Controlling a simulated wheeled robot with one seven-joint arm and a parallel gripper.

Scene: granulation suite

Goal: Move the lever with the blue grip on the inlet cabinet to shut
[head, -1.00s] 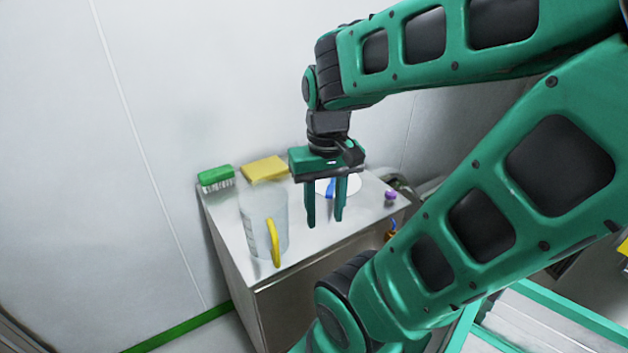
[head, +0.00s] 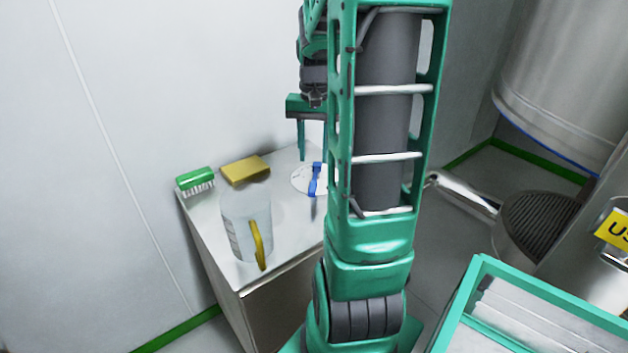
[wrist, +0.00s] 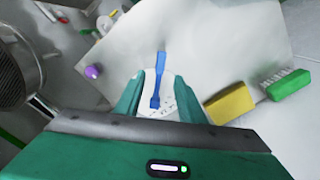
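The lever with the blue grip (head: 315,180) stands on a round white marked plate (head: 299,180) on top of the inlet cabinet (head: 284,240). My arm partly covers that spot in the head view. In the wrist view the blue lever (wrist: 158,78) shows beyond and between my fingertips, with the plate (wrist: 172,98) behind it. My gripper (wrist: 160,95) is open and empty, its two fingers apart. In the head view my gripper (head: 312,150) hangs pointing down behind my arm, with one finger clear. I cannot tell how high it is above the lever.
A clear jug with a yellow handle (head: 258,245), a green brush (head: 195,180) and a yellow sponge (head: 246,170) are on the cabinet top. A purple knob (wrist: 92,72) shows in the wrist view. A steel vessel (head: 560,80) stands at the right.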

